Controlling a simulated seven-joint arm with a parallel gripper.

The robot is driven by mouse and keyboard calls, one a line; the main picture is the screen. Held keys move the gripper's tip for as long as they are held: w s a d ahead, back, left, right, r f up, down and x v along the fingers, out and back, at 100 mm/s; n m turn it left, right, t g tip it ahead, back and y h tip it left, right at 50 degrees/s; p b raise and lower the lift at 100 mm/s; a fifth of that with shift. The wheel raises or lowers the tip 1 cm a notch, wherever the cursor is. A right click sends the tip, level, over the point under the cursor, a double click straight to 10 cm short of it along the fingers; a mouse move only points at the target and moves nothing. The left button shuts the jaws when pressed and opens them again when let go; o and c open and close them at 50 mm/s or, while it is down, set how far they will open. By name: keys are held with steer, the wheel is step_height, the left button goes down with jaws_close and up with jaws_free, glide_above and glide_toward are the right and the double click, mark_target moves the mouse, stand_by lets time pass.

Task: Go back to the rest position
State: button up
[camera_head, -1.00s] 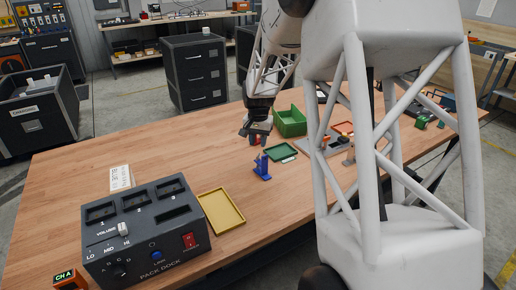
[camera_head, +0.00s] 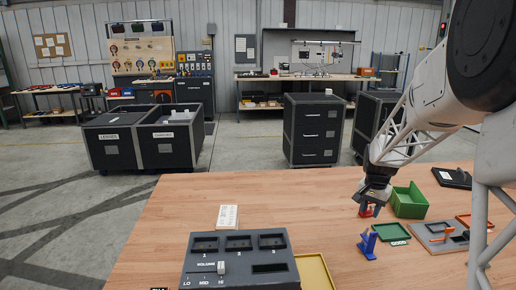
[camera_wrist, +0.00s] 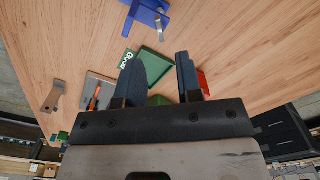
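My gripper (camera_head: 372,196) hangs low over the right part of the wooden table, just left of the green box (camera_head: 409,204). In the wrist view the two dark fingers of my gripper (camera_wrist: 161,76) stand apart, with nothing visibly held between them. A red object (camera_head: 366,211) is just below the gripper in the head view. In the wrist view a red part (camera_wrist: 203,83) shows outside the right finger, partly hidden by it. The blue stand (camera_head: 368,245) is on the table in front of the gripper.
A flat green tray (camera_head: 391,232) lies beside the blue stand, and a grey board (camera_head: 441,240) is farther right. The pack dock (camera_head: 240,265) and yellow tray (camera_head: 315,270) are at the front. A white label card (camera_head: 228,216) lies behind the dock. The table's back left is clear.

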steer(key=s+a+r+n+t, duration=0.1)
steer(key=s+a+r+n, duration=0.1)
steer(key=s+a+r, duration=0.5)
steer(key=s+a+r+n, duration=0.3)
steer(key=s+a+r, duration=0.1)
steer(key=s+a, duration=0.55)
steer(key=s+a+n, duration=0.2)
steer(key=s+a, duration=0.2)
steer(key=s, duration=0.5)
steer(key=s+a+n+t, duration=0.1)
steer(key=s+a, duration=0.3)
steer(key=s, duration=0.6)
steer(key=shift+s+a+n+t, duration=0.2)
steer(key=shift+s+n+t, duration=0.1)
steer(key=shift+n, duration=0.3)
